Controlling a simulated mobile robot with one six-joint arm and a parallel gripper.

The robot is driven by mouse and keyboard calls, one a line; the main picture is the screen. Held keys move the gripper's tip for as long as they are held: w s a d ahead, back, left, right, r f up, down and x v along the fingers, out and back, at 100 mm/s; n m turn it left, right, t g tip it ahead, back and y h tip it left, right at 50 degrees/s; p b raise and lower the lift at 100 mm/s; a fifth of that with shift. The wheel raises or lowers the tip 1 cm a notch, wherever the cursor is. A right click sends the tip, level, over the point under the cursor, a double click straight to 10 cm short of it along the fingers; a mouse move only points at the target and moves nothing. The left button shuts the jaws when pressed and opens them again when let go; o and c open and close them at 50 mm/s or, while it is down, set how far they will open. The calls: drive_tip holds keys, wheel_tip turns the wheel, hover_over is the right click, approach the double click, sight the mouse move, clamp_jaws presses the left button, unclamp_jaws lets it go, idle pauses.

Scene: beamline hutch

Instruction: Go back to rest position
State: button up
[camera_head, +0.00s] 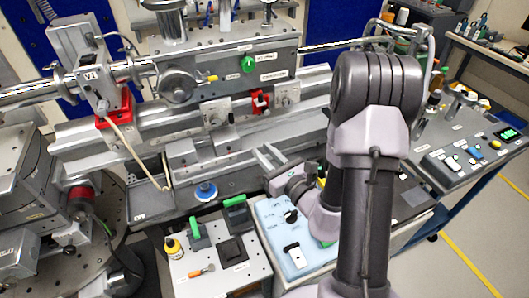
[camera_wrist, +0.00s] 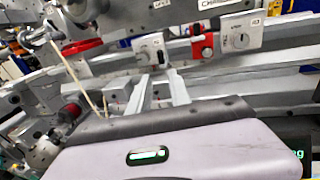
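My gripper (camera_head: 269,157) is held out in front of the grey beamline rail, above the front work surfaces. My arm rises on the right of the head view and hides part of what is behind it. In the wrist view, the two pale fingers of my gripper (camera_wrist: 159,86) stand apart with nothing between them. The beamline rail (camera_wrist: 235,78) runs behind the fingertips. I cannot tell how far the tips are from it.
A pale blue tray (camera_head: 275,238) lies below my gripper. A control panel (camera_head: 470,160) stands at right. Open floor (camera_head: 485,230) shows at lower right.

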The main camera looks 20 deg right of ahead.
drive_tip(key=s+a+r+n+g+y, duration=0.3)
drive_tip(key=a+r+n+y, duration=0.15)
drive_tip(key=a, duration=0.25)
drive_tip(key=s+a+r+n+g+y, duration=0.3)
drive_tip(key=a+n, duration=0.2)
drive_tip(key=a, duration=0.2)
drive_tip(key=s+a+r+n+g+y, duration=0.3)
drive_tip(key=s+a+n+g+y, duration=0.1)
drive_tip(key=a+n, duration=0.15)
drive_tip(key=s+a+f+n+g+h, duration=0.25)
drive_tip(key=s+n+g+h, duration=0.3)
drive_tip(key=s+n, duration=0.5)
drive_tip(key=s+d+r+n+t+h, duration=0.1)
drive_tip(key=d+n+t+h, duration=0.1)
drive_tip(key=d, duration=0.3)
drive_tip(key=s+d+r+n+t+h, duration=0.1)
drive_tip(key=d+r+n+h, duration=0.1)
drive_tip(key=d+h, duration=0.3)
drive_tip(key=shift+s+d+r+t, duration=0.2)
drive_tip(key=shift+s+r+t, duration=0.1)
drive_tip(key=shift+s+t, duration=0.05)
